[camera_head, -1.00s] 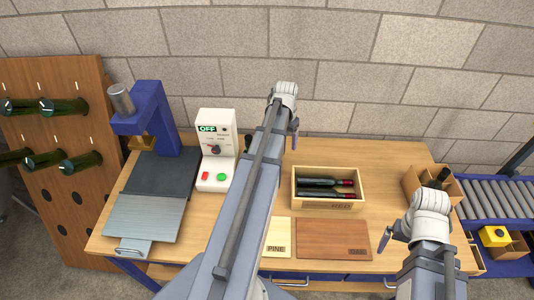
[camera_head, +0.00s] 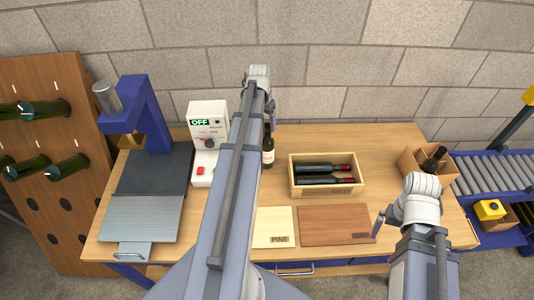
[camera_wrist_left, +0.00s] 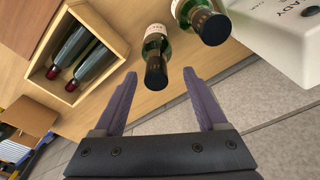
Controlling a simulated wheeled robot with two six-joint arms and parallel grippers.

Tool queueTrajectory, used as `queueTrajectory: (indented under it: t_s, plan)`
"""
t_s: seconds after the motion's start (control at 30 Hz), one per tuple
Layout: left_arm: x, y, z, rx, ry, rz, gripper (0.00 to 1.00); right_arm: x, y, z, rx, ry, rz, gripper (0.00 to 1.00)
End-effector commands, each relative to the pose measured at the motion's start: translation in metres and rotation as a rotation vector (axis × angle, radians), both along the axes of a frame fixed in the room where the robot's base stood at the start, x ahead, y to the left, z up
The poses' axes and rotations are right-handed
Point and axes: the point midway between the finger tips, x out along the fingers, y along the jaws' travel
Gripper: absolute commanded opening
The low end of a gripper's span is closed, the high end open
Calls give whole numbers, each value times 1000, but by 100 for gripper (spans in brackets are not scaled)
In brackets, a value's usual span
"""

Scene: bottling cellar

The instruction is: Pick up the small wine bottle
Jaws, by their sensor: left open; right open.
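Two dark green bottles stand upright in the left wrist view: a slimmer one (camera_wrist_left: 155,58) with a pale label, looking like the small wine bottle, and a wider one (camera_wrist_left: 204,22) to its right. My left gripper (camera_wrist_left: 160,82) is open, with the slimmer bottle's capped top showing between its fingertips; I cannot tell whether they touch. In the head view one standing bottle (camera_head: 268,150) shows just right of my left arm; the other is hidden, probably behind the arm. My right gripper (camera_head: 379,224) is open and empty near the brown board.
A wooden crate (camera_head: 325,191) holds two lying bottles. A white control box (camera_head: 208,125) marked OFF stands left of my left arm. Pine (camera_head: 271,226) and brown (camera_head: 333,224) boards lie in front. A cardboard box (camera_head: 415,172) holds a bottle.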

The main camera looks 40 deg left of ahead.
Motion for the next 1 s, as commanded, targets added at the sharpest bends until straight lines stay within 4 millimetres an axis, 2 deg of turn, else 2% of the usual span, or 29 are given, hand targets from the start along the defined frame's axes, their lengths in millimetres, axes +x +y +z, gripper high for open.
queueTrajectory:
  t_s: [0.27, 0.6, 0.9, 1.0]
  plan:
    - [3, -1, -10, 0, 0, -1, 74, 0, 0, -10, 0, 0, 2, 100]
    - [11, -4, -50, 0, 0, -1, 74, 0, 0, -50, -1, 0, 4, 100]
    - [12, -4, -50, 0, 0, -1, 74, 0, 0, -50, -1, 0, 4, 100]
    - [12, -4, -50, 0, 0, 0, 65, 0, 0, -50, -1, 0, 4, 100]
